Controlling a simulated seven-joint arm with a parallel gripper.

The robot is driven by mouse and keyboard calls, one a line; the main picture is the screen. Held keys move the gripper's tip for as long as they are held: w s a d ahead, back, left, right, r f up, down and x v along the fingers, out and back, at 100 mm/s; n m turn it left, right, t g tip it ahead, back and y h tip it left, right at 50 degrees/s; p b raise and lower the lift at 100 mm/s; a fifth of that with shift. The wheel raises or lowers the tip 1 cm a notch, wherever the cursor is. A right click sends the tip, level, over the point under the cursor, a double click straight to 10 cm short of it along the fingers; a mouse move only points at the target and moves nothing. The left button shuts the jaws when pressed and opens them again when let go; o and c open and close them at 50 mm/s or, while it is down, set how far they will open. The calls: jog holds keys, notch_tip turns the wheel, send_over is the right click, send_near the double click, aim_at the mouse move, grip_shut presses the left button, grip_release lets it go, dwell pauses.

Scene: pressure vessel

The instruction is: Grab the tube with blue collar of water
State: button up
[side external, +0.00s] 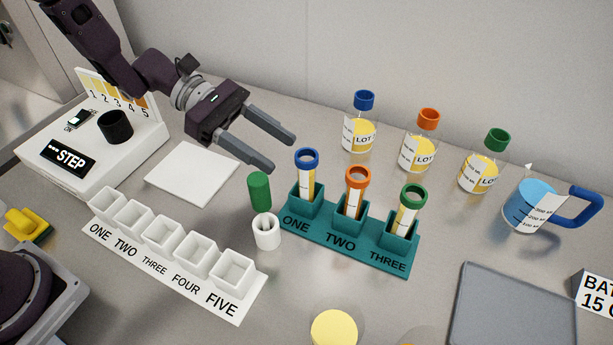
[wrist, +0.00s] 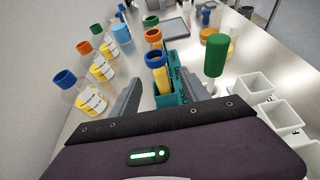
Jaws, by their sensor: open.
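The tube with the blue collar (side external: 308,172) stands upright in the slot marked ONE of the teal rack (side external: 331,246). It also shows in the wrist view (wrist: 158,72), ahead of my gripper and between its fingers in the picture. My gripper (side external: 284,154) is open and empty, above and to the left of the tube in the side view. In the same rack, a tube with an orange collar (side external: 355,190) stands in TWO and a tube with a green collar (side external: 409,207) in THREE. The lower ends of the tubes are hidden in the slots.
Bottles with blue (side external: 360,122), orange (side external: 420,141) and green (side external: 485,160) caps stand behind the rack. A green-handled tool (side external: 260,191) stands in a white holder (side external: 266,232) just left of the rack. White cups (side external: 163,236), a blue jug (side external: 535,207) and a grey tray (side external: 513,306) are around.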

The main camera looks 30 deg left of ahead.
aim_at(307, 169)
jog(key=x, duration=0.7)
jog(key=shift+w+f, duration=0.1)
grip_shut()
